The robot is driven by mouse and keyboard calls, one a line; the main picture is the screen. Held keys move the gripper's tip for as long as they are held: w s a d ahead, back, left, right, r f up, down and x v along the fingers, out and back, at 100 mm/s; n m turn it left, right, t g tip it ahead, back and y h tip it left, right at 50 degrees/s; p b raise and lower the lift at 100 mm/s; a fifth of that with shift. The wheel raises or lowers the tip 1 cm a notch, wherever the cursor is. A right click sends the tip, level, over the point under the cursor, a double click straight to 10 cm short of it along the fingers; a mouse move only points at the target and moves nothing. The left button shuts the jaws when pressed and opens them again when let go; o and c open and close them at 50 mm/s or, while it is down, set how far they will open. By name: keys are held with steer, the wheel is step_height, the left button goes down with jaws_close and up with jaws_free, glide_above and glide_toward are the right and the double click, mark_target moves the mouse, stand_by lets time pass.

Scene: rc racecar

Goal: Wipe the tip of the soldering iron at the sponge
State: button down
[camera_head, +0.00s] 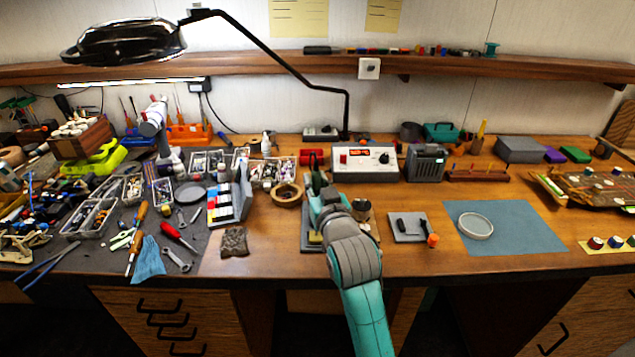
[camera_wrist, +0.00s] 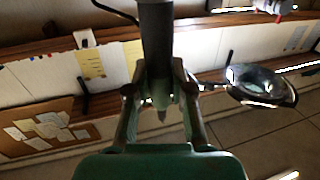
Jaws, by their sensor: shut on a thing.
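My gripper (camera_head: 322,192) is over the middle of the bench, in front of the white soldering station (camera_head: 364,164). In the wrist view my gripper (camera_wrist: 159,78) is shut on a dark grey, rod-like thing, apparently the soldering iron (camera_wrist: 156,35). The iron's tip cannot be made out clearly. A small yellowish patch, apparently the sponge (camera_head: 315,238), shows on a grey stand base (camera_head: 306,240) just left of my arm. My arm hides much of the stand, and I cannot tell whether the iron touches the sponge.
A tape roll (camera_head: 287,194) lies left of the stand. A grey pad with small tools (camera_head: 401,228) and a blue mat (camera_head: 515,240) with a round dish (camera_head: 476,226) lie right. The magnifier lamp (camera_head: 125,42) hangs over the back left. The left side is cluttered.

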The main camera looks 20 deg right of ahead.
steer(key=shift+w+a, duration=0.1)
steer(key=shift+a, duration=0.15)
stand_by(0.3)
steer(key=shift+s+d, duration=0.2)
steer(key=shift+d, duration=0.4)
steer(key=shift+s+d, duration=0.2)
steer(key=shift+d, duration=0.35)
stand_by(1.6)
steer(key=shift+r, duration=3)
